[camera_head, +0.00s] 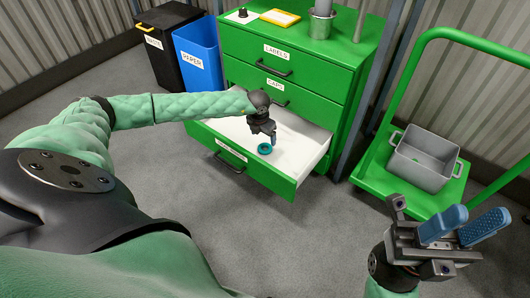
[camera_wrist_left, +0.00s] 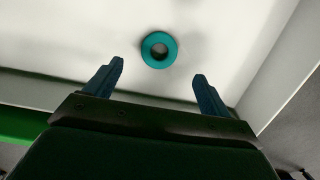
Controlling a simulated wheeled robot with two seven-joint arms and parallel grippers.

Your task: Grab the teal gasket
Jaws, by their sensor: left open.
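The teal gasket (camera_head: 264,149) is a small ring lying flat on the white floor of the open bottom drawer (camera_head: 304,150). In the left wrist view the gasket (camera_wrist_left: 159,50) lies ahead of the fingertips, roughly centred between them. My left gripper (camera_head: 273,140) is over the drawer, just above the gasket; its fingers (camera_wrist_left: 157,72) are apart with nothing between them. My right gripper (camera_head: 466,226) is at the lower right of the head view, away from the drawer, with its two blue fingers apart and empty.
The green cabinet (camera_head: 319,69) stands behind the open drawer, with a metal cup (camera_head: 321,22) on top. A blue bin (camera_head: 197,55) and a black bin (camera_head: 165,40) stand left of it. A green cart (camera_head: 375,171) with a grey tub (camera_head: 422,158) stands right. Grey floor is clear in front.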

